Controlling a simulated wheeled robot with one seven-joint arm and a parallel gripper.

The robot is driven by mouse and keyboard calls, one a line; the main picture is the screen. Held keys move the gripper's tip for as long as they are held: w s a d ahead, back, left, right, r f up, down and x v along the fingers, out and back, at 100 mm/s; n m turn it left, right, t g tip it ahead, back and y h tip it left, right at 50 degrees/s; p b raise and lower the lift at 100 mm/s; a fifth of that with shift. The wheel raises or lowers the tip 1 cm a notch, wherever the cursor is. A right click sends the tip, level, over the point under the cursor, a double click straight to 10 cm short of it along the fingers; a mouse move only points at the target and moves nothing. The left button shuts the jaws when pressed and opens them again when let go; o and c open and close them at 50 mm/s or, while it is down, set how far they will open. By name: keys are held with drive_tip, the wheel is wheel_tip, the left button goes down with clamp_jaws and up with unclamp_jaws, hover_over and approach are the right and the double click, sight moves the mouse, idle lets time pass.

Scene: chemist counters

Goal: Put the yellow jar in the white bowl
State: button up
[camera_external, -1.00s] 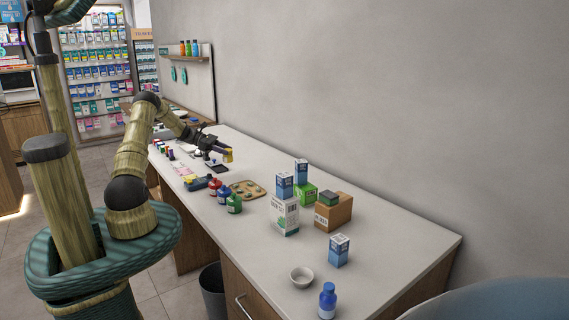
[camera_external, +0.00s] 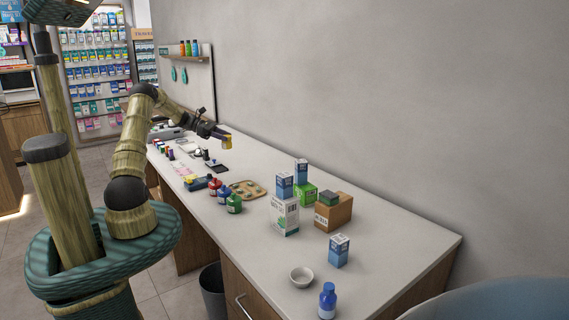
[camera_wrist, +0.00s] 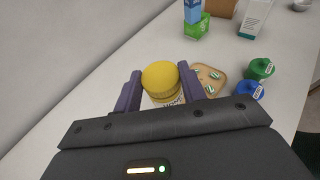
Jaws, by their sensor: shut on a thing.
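The yellow jar (camera_wrist: 161,80) is between the two fingers of my gripper (camera_wrist: 160,92), which is shut on it. In the external view my gripper (camera_external: 226,140) holds the yellow jar (camera_external: 227,146) above the far part of the counter. The white bowl (camera_external: 301,277) stands on the near end of the counter, far from my gripper, and looks empty. In the wrist view a pale bowl (camera_wrist: 300,5) shows at the top right edge.
Between gripper and bowl are a tray (camera_external: 262,191), red, blue and green bottles (camera_external: 234,203), a white box (camera_external: 285,216), a brown box (camera_external: 333,212) and stacked boxes. A blue box (camera_external: 339,251) and a blue bottle (camera_external: 327,300) flank the bowl. A wall runs along the back.

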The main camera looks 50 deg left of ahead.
wheel_tip(320, 180, up, 6)
drive_tip(key=shift+r, duration=0.1)
drive_tip(key=w+d+r+m+g+h, duration=0.1)
drive_tip(key=w+d, duration=0.3)
drive_tip(key=d, duration=0.4)
drive_tip(key=w+d+m+g+h, duration=0.1)
drive_tip(key=w+d, duration=0.2)
drive_tip(key=d, duration=0.5)
drive_tip(key=d+m+g+h, duration=0.2)
drive_tip(key=d+m+g, duration=0.2)
drive_tip(key=d, duration=2.2)
drive_tip(key=s+d+f+m+g, duration=0.1)
drive_tip(key=s+d+m+g, duration=0.15)
drive_tip(key=s+d, duration=0.95)
drive_tip(key=s+d+m+g, duration=0.25)
drive_tip(key=s+d, duration=0.55)
drive_tip(key=d, duration=0.8)
wheel_tip(320, 180, down, 11)
drive_tip(key=shift+a+g+p, duration=0.15)
drive_tip(key=shift+g+p, duration=0.25)
drive_tip(key=shift+p, duration=0.05)
drive_tip(key=shift+w, duration=0.1)
